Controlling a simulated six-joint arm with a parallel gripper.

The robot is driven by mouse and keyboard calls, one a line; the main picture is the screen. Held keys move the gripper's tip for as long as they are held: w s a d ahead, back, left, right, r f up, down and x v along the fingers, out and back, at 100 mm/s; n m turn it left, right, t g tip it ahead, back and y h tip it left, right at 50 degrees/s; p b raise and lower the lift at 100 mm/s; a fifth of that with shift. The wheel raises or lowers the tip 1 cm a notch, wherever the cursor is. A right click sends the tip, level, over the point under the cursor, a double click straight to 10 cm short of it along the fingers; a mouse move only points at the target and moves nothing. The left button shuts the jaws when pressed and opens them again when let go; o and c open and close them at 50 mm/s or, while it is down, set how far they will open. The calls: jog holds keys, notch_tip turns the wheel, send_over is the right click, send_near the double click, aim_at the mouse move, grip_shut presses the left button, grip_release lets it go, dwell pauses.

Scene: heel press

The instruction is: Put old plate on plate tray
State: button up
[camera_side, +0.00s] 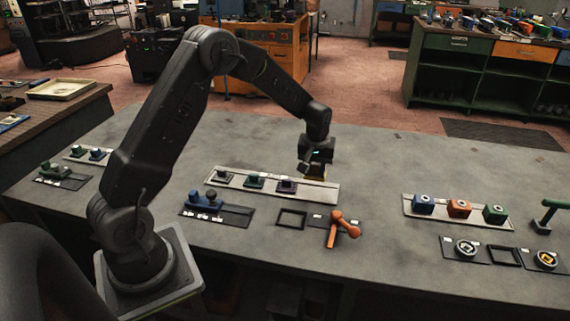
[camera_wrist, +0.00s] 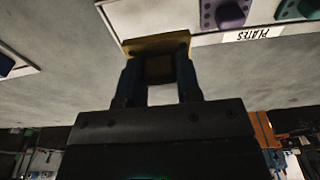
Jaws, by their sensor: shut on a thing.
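My gripper (camera_side: 314,171) is shut on a yellow plate (camera_wrist: 158,43), which also shows below the fingers in the side view (camera_side: 318,179). In the wrist view the fingers (camera_wrist: 160,72) grip its block-like middle. The plate tray (camera_side: 322,192) is a long pale strip, and its edge shows in the wrist view (camera_wrist: 140,14) by a "PLATES" label. The held plate is over or at the tray's right end; I cannot tell if they touch. A grey plate (camera_side: 221,176), a green plate (camera_side: 254,182) and a purple plate (camera_side: 287,185) sit on the tray.
In front stand a blue fixture on a dark base (camera_side: 205,200), an empty black frame (camera_side: 291,219) and an orange tool (camera_side: 342,230). A tray with blue, orange and green blocks (camera_side: 459,210) lies to the right. The bench between is clear.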

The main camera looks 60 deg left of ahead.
aim_at(325, 173)
jog(key=shift+w+d+f, duration=0.3)
jog(key=shift+w+d, duration=0.1)
jog(key=shift+w, duration=0.25)
jog(key=shift+w+d+f, duration=0.25)
jog(key=shift+w+d, duration=0.15)
jog(key=shift+w, duration=0.2)
jog(key=shift+f, duration=2.55)
jog(key=shift+f, duration=0.3)
jog(key=o, duration=1.1)
jog(key=r, duration=0.4)
jog(key=s+r, duration=0.1)
jog(key=r, duration=0.4)
jog(key=d+r, duration=0.1)
jog(key=r, duration=0.3)
jog(key=shift+s+d+r, duration=0.1)
jog(key=shift+s+r, duration=0.05)
jog(key=shift+r, duration=0.2)
